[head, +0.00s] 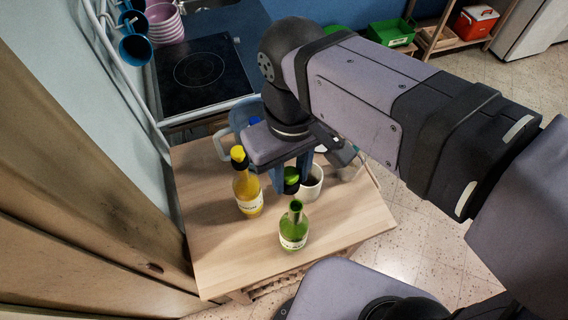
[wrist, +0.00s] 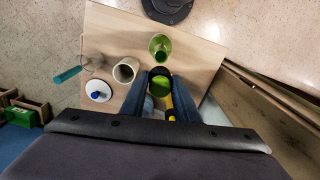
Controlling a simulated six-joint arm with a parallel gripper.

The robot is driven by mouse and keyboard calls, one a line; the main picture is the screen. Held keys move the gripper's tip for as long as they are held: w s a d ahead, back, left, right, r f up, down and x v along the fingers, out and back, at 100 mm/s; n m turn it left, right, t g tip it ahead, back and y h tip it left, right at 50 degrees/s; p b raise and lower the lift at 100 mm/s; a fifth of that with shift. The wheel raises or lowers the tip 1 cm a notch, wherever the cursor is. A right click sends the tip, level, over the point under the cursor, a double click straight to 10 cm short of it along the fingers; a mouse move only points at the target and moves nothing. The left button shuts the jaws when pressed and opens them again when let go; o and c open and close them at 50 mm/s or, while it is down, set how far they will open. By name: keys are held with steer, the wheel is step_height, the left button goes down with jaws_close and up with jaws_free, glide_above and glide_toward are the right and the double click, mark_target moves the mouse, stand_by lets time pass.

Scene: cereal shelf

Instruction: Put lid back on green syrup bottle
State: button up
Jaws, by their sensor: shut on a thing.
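The green syrup bottle (head: 293,232) stands upright on the wooden table with its neck open. It also shows in the wrist view (wrist: 160,47). My gripper (head: 290,178) is shut on the green lid (head: 292,174), which has a dark lower part. The lid is held above the table, behind the green bottle in the head view and apart from it. In the wrist view the lid (wrist: 160,86) sits between my two blue fingers, close to the green bottle.
A yellow bottle (head: 247,192) with a yellow cap stands left of the green bottle. A white mug (head: 313,185) stands behind it, partly hidden. A white round item with a blue top (wrist: 98,91) and a teal-handled tool (wrist: 68,74) are nearby. The front of the table (head: 225,275) is clear.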

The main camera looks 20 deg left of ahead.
steer(key=shift+s+d+f, duration=0.1)
steer(key=shift+s+d, duration=0.25)
steer(key=shift+d, duration=0.2)
steer(key=shift+s+d, duration=0.3)
steer(key=shift+d, duration=0.2)
steer(key=shift+f, duration=0.2)
steer(key=shift+f+b, duration=1.3)
steer(key=shift+b, duration=0.05)
steer(key=shift+f+b, duration=0.3)
steer(key=shift+f, duration=0.15)
steer(key=shift+f+p, duration=0.2)
steer(key=shift+p, duration=0.2)
stand_by(1.2)
steer(key=o, duration=1.1)
steer(key=shift+o, duration=0.6)
